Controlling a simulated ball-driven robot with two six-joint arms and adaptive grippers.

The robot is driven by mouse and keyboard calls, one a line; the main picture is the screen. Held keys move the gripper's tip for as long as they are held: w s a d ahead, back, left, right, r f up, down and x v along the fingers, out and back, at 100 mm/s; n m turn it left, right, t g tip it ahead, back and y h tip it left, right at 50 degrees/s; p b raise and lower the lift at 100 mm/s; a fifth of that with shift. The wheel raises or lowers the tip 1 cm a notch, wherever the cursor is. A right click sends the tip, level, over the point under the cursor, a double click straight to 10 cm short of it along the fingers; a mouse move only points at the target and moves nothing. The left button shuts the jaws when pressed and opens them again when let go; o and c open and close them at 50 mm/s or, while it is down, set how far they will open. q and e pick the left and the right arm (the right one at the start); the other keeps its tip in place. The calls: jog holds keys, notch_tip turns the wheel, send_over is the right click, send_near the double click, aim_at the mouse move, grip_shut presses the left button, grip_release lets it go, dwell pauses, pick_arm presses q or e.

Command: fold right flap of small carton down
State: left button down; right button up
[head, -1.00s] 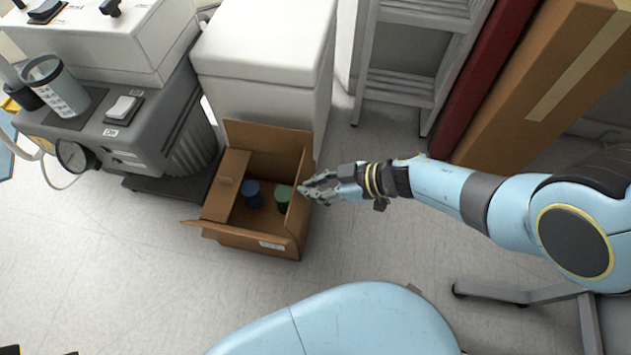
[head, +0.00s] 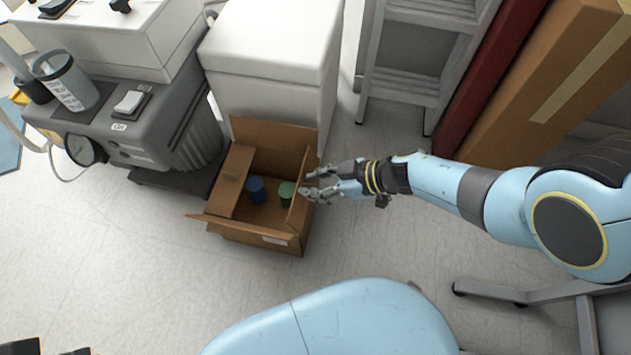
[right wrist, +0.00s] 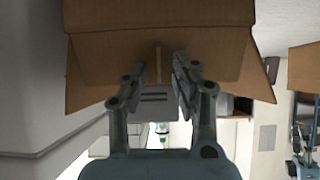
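The small brown carton (head: 255,232) stands open on the floor in the head view. A blue can (head: 256,190) and a green can (head: 286,192) stand inside it. Its left panel (head: 229,188) lies across the left part of the opening, and its back flap (head: 272,133) stands up. The right flap (head: 300,186) stands up along the right side. My right gripper (head: 309,183) is open, with its fingertips close to that flap; contact is unclear. In the right wrist view, the parted fingers (right wrist: 158,76) are in front of brown cardboard (right wrist: 160,28). My left gripper is not identifiable.
A white cabinet (head: 268,75) stands behind the carton, and a grey compressor unit (head: 140,130) stands to the left. A grey step ladder (head: 405,80) and a tall brown box (head: 520,110) stand behind my right arm. Floor is clear in front of the carton.

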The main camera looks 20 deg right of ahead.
jog(key=shift+d, duration=0.15)
jog(key=v, duration=1.1)
jog(key=shift+s+r, duration=0.2)
jog(key=shift+r, duration=0.2)
jog(key=shift+d, duration=0.15)
